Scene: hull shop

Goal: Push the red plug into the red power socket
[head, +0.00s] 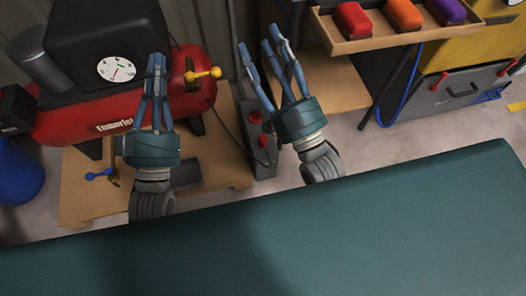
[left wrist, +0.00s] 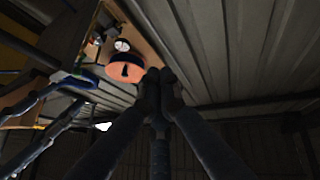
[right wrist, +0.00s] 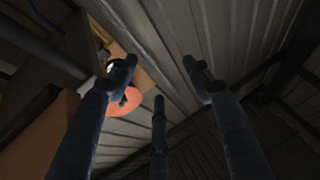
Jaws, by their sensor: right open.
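A narrow grey box (head: 261,166) stands low in the middle of the head view, with two small red parts on it. The upper red part (head: 256,117) and the lower red part (head: 262,141) are too small to tell which is plug or socket. A thin dark cable runs to the box from the compressor side. My right gripper (head: 264,48) is open and empty, its hand to the right of the box. My left gripper (head: 157,62) is shut with nothing visible in it, in front of the compressor. Neither wrist view clearly shows the plug or socket.
A red compressor (head: 88,122) with a white gauge and yellow valve stands on a wooden base (head: 80,200) at left. A wooden tray (head: 400,38) at top right holds red, orange and purple blocks.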

